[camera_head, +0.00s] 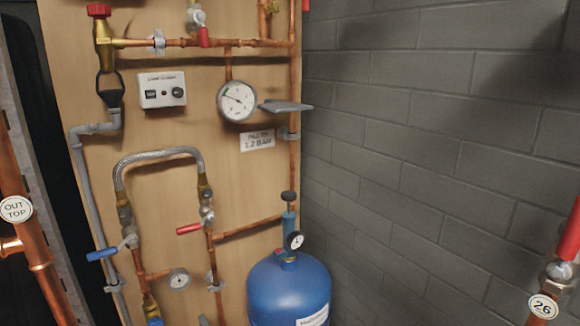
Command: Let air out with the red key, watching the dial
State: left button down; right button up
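No separate red key can be made out for certain. A red knob (98,10) tops a brass valve at the upper left of the wooden board. Neither of my grippers is in view.
A blue vessel (290,290) with a small gauge (294,240) stands at bottom centre. A grey flat plate (285,106) juts out beside the dial. Copper pipes stand close at the left (40,260) and the lower right. The grey block wall (430,150) is bare.

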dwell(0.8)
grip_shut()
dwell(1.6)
